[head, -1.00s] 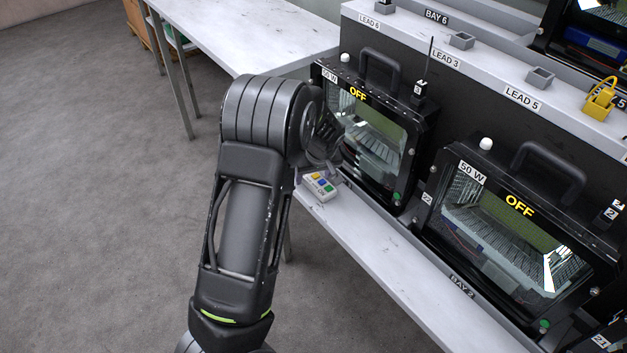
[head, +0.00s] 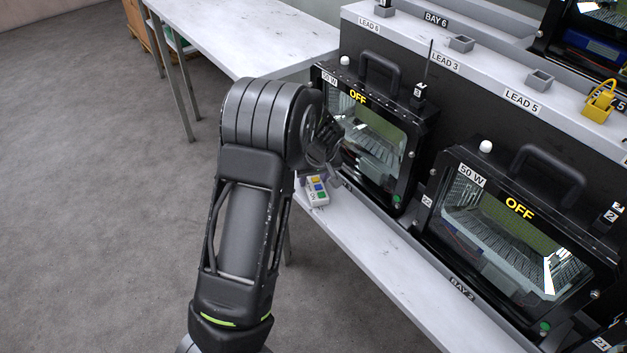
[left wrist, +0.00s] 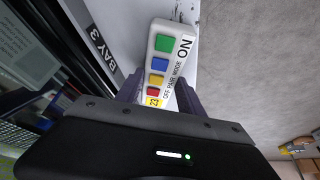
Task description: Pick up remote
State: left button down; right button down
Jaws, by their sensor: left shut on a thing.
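The remote (head: 317,192) is a small pale box with coloured buttons, at the left end of the grey shelf in front of the left floodlight. In the left wrist view the remote (left wrist: 165,55) shows green, blue, red and yellow buttons, the word ON and a yellow 23 label. My left gripper (left wrist: 160,93) is shut on the near end of the remote, one finger on each side. In the head view my left gripper (head: 325,160) is mostly hidden behind my wrist. I cannot tell whether the remote touches the shelf. My right gripper is not in view.
The left floodlight (head: 368,130) and right floodlight (head: 510,235) stand close by on the shelf (head: 400,255), both reading OFF. A white table (head: 240,35) stands behind. Open floor (head: 90,180) lies to the left.

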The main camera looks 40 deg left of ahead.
aim_at(314, 181)
pick_arm(q)
notch_tip(314, 181, up, 10)
jog(key=p, duration=0.1)
dwell(0.4)
jog(key=shift+d, duration=0.1)
dwell(0.4)
